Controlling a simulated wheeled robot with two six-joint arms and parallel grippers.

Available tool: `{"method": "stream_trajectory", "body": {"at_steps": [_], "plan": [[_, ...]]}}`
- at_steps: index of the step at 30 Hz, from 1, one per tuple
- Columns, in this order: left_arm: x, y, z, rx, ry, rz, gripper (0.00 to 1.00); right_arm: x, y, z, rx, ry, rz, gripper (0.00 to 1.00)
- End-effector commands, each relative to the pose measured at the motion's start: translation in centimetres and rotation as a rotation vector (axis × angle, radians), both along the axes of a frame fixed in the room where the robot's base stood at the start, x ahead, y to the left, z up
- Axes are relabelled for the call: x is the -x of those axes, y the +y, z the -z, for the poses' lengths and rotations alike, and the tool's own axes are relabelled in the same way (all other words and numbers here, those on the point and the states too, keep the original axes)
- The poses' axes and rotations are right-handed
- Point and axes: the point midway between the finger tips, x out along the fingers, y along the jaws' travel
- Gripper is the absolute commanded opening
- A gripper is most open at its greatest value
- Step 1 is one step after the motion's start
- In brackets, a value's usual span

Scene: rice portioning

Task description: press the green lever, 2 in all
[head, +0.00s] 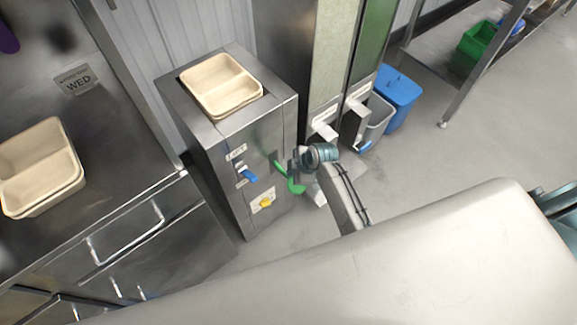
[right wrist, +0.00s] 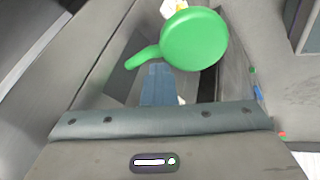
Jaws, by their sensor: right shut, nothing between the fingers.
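The green lever (head: 295,187) sticks out of the front of the steel machine (head: 222,165), to the right of a blue lever. In the right wrist view its round green end (right wrist: 193,40) and bent stem fill the upper middle, close to the fingertips. My right gripper (head: 291,163) is at the lever's upper right in the head view. Its fingers (right wrist: 157,70) are shut and empty, with the tips by the lever's stem. I cannot tell whether they touch it. My left gripper is not in view.
A beige two-part tray (head: 207,73) sits on top of the machine. The front also has a blue lever (head: 249,176) and a yellow knob (head: 266,203). More beige trays (head: 78,181) stand on the left counter. Blue and grey bins (head: 402,92) stand behind.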

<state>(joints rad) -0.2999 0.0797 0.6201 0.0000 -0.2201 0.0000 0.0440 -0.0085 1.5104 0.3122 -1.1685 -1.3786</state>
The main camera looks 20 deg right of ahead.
Motion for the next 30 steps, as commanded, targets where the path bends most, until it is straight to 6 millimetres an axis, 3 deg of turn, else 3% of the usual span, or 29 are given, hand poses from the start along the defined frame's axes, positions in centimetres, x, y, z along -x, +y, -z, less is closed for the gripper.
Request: {"method": "stream_trajectory", "body": {"at_steps": [14, 30], "plan": [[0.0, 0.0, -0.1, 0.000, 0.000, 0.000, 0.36, 0.1, -0.1, 0.1, 0.002, 0.004, 0.000, 0.00], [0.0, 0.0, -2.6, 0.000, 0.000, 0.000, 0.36, -0.7, 0.3, -2.9, 0.001, 0.002, 0.000, 0.00]]}}
